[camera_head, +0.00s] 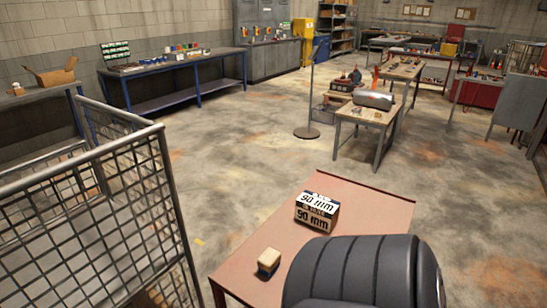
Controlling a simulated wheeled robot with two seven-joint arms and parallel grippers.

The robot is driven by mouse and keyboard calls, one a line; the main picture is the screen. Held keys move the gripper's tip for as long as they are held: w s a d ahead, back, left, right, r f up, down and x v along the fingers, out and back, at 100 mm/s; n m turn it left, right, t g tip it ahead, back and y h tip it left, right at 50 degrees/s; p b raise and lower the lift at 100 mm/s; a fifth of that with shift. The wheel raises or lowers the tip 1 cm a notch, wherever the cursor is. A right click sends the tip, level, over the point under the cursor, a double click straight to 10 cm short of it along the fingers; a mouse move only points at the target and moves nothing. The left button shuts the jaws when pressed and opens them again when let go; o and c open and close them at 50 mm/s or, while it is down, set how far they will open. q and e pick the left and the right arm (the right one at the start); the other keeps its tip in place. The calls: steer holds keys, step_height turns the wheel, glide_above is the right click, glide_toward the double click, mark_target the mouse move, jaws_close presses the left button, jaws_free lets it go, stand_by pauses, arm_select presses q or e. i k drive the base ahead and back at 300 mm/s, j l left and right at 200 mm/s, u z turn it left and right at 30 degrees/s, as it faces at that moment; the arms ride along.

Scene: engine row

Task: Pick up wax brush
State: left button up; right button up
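A small block with a cream top and a dark lower part (268,262) sits on the reddish table (365,205) near its left edge. It may be the wax brush; I cannot tell for certain, and no other brush is clear in view. Nothing is touching the block. Neither of my grippers shows in the head view.
A black-and-white "90 mm" box (317,211) stands behind the block. A large dark ribbed cylinder (360,270) hides the table's near right part. A wire-mesh railing (95,215) stands at left. Open concrete floor (240,145) lies beyond, with a wooden workbench (368,115) farther back.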

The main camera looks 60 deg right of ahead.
mark_target(269, 261)
steer(key=z, duration=1.75)
